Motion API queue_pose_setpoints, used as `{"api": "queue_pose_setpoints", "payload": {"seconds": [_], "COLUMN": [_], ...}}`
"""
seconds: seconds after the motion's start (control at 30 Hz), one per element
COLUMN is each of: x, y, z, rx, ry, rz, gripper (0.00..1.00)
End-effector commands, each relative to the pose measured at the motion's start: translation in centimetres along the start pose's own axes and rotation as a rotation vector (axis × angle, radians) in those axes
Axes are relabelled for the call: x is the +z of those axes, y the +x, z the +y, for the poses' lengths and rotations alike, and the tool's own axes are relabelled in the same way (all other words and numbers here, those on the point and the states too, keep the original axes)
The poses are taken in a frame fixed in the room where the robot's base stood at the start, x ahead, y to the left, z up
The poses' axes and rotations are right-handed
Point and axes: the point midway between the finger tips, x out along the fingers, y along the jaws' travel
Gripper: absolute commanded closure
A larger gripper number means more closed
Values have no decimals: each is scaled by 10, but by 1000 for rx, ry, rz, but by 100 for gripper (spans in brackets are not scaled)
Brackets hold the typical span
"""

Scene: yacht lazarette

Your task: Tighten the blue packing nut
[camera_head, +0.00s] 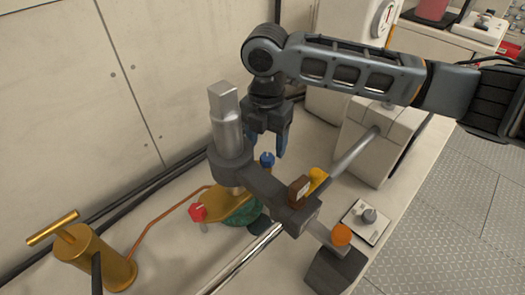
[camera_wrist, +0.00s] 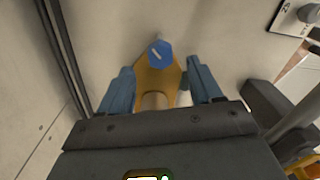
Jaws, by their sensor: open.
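The blue packing nut (camera_head: 267,159) sits at the far end of a gold flange (camera_head: 212,206), partly screened by the dark lever arm. In the wrist view the nut (camera_wrist: 160,53) has a pale line on its top and stands on the tip of the gold flange (camera_wrist: 158,84). My gripper (camera_head: 266,138) is above the nut, fingers pointing down. In the wrist view my gripper (camera_wrist: 160,72) has its two blue fingers apart, one on each side of the flange, with the nut between and slightly beyond the tips. No contact shows.
A dark lever arm (camera_head: 265,185) with a silver post (camera_head: 228,125) stands close beside my gripper. A red nut (camera_head: 197,211) is on the flange's near end. A rod (camera_head: 245,260) runs below. A gold pump (camera_head: 95,258) stands left. The wall (camera_head: 70,110) is behind.

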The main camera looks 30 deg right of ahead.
Motion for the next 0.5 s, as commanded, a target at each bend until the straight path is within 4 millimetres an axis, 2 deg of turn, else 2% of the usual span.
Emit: {"api": "queue_pose_setpoints", "payload": {"seconds": [0.2,0.33,0.5], "x": [0,0,0], "y": [31,40,44], "z": [0,0,0], "rx": [-1,-1,0], "ry": [2,0,-1], "rz": [0,1,0], "gripper": [36,36,36]}}
